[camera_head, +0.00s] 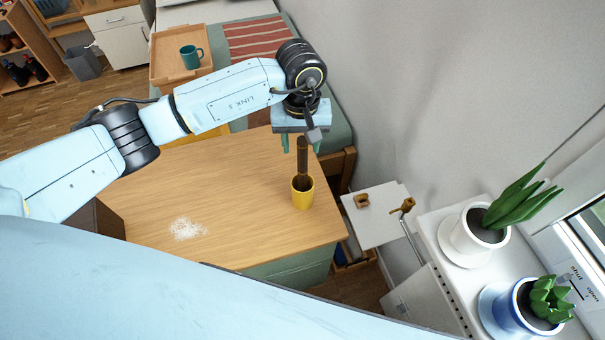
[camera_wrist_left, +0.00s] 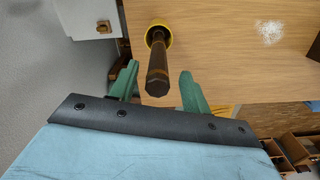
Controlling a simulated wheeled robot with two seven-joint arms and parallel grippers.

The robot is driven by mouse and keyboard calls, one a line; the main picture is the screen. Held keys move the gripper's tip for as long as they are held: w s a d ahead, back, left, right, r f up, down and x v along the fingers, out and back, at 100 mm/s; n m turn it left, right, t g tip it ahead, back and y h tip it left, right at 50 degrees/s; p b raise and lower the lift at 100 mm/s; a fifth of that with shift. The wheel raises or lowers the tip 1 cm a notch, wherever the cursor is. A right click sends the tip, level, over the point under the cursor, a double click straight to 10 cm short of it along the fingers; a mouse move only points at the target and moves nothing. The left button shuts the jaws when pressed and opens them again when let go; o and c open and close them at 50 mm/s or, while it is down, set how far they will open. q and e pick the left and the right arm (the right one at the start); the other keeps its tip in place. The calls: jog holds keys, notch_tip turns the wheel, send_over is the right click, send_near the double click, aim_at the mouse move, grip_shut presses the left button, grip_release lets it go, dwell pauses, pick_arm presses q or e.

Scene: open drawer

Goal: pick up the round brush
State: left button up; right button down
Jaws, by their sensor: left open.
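A brush with a dark brown handle (camera_head: 302,158) stands upright in a yellow cup (camera_head: 302,195) near the right edge of the wooden table. Its lower end is hidden inside the cup. My left gripper (camera_head: 300,143) is open above the cup, its green fingers apart around the top of the handle. In the left wrist view the brush handle (camera_wrist_left: 157,62) points up towards the camera, with its end near the gap between the fingertips (camera_wrist_left: 158,80). The yellow cup rim (camera_wrist_left: 158,32) shows behind it. My right gripper is not in view.
A patch of white crumbs (camera_head: 186,229) lies on the wooden table (camera_head: 235,180). A tray (camera_head: 165,62) with a teal mug (camera_head: 191,57) is farther back. Two potted plants stand on the sill at right. The tabletop around the cup is clear.

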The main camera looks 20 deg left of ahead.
aim_at(302, 152)
pick_arm(q)
jog(key=shift+d+f, duration=0.2)
jog(key=shift+f, duration=1.35)
jog(key=shift+c, duration=0.3)
jog(key=c, duration=1)
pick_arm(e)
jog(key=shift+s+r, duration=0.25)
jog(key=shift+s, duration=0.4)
pick_arm(q)
jog(key=shift+r, duration=0.1)
